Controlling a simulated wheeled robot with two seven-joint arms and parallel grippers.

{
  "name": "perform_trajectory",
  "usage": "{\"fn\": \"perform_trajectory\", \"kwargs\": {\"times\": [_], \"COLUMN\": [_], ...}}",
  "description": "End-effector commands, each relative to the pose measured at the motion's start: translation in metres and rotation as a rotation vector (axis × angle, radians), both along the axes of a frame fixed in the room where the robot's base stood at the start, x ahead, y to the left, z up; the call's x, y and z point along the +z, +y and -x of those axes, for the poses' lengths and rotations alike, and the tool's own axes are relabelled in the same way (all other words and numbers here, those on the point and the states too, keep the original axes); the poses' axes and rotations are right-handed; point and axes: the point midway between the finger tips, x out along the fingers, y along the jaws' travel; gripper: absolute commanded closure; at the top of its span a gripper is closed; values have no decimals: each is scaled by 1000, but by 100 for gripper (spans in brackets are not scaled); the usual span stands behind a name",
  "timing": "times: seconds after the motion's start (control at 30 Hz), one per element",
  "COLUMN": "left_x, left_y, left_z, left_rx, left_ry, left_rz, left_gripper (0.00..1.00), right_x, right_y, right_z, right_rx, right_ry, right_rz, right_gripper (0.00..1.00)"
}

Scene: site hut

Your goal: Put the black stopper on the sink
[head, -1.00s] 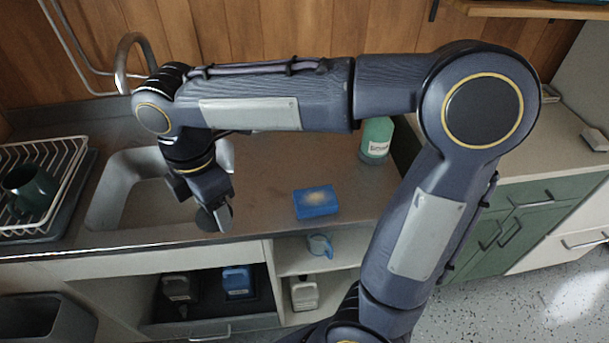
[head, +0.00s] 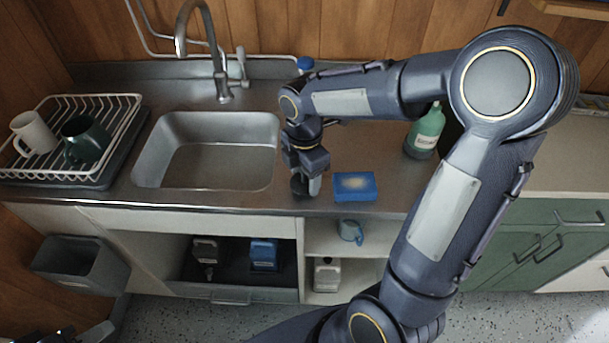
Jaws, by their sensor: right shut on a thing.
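The steel sink (head: 205,165) is set in the counter, and its basin looks empty. My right gripper (head: 308,187) points down just right of the basin, low over the counter. It is shut on the black stopper (head: 298,185), a small dark round piece partly hidden by the fingers. I cannot tell whether the stopper touches the counter. A dark and metal part at the bottom left edge seems to be my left gripper (head: 95,334), mostly cut off.
A blue box-like sponge (head: 355,187) lies close right of my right gripper. A green bottle (head: 425,130) stands behind it. The faucet (head: 222,85) rises behind the basin. A dish rack (head: 110,140) with two mugs stands left. Open shelves hold several bottles below.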

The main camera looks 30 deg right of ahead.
Motion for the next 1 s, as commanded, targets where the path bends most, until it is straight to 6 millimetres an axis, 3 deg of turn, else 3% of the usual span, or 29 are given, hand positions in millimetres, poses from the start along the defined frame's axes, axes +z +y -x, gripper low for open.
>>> {"fn": "perform_trajectory", "kwargs": {"times": [0.47, 0.5, 0.63, 1.0], "left_x": [-4, -3, -3, 1], "left_y": [0, 0, 0, 0], "left_z": [0, 0, 0, 0], "left_rx": [0, 0, 0, 0], "left_ry": [0, 0, 0, 0], "left_rz": [0, 0, 0, 0], "left_gripper": [64, 64, 64, 64], "right_x": [-12, -10, -10, -3], "right_y": [0, 0, 0, 0], "right_z": [0, 0, 0, 0], "right_rx": [0, 0, 0, -1], "right_ry": [-2, -2, -1, -3], "right_rz": [0, 0, 0, 0], "right_gripper": [66, 36, 20, 20]}}
